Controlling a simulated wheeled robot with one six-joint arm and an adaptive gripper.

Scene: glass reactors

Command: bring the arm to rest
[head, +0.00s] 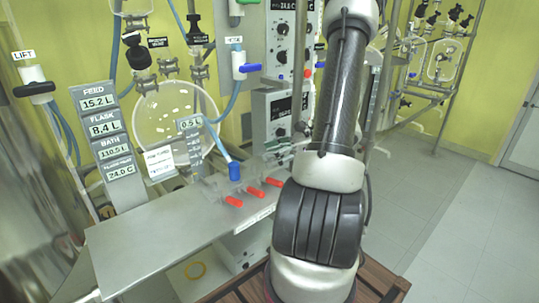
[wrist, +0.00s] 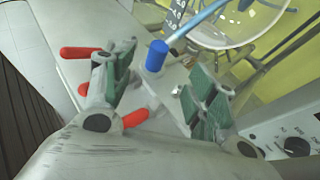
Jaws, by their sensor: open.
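My arm (head: 336,120) rises through the middle of the head view, with a dark forearm tube and pale joints. My gripper (wrist: 162,82) shows in the wrist view with its two green-padded fingers spread apart and nothing between them. Beyond the fingers are a blue-capped hose end (wrist: 156,56) and several red-handled valves, one red handle (wrist: 80,52) to the left of the left finger. In the head view the blue hose end (head: 234,171) and a red handle (head: 234,201) sit on the metal shelf. I cannot make out the gripper clearly in the head view.
A metal shelf (head: 150,245) stands left of my arm. A round glass flask (head: 165,115), a readout panel (head: 107,130) and control boxes (head: 283,40) stand behind it. Another glass rig (head: 437,65) is at the far right. The grey floor (head: 440,205) on the right is clear.

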